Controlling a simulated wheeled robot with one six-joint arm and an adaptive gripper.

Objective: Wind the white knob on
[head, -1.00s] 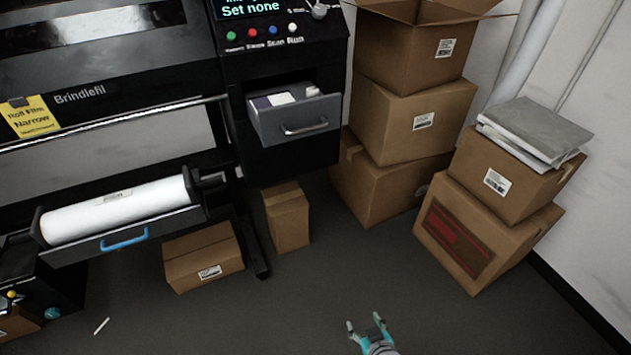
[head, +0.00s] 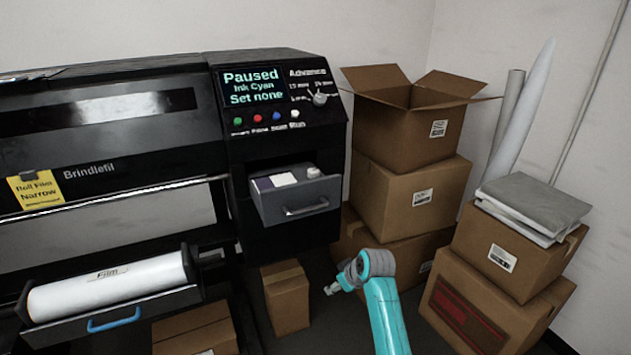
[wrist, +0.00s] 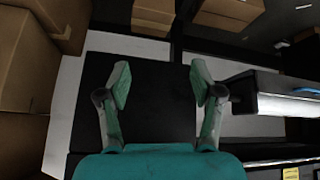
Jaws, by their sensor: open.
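The white knob (head: 320,98) is a small pale dial with a pointer, under the word "Advance" on the upper right of the black machine's panel in the head view. It does not show in the wrist view. My gripper (head: 332,288) is below and well apart from it, in front of the boxes, with its tip pointing left. In the wrist view my gripper (wrist: 160,82) has its two fingers spread, with nothing between them but a dark surface behind.
The screen (head: 253,87) reads "Paused, Ink Cyan, Set none". Several coloured buttons (head: 255,120) sit below it. A grey drawer (head: 310,205) stands open under the panel. Stacked boxes (head: 412,195) stand right of the machine. A film roll (head: 105,280) lies at lower left.

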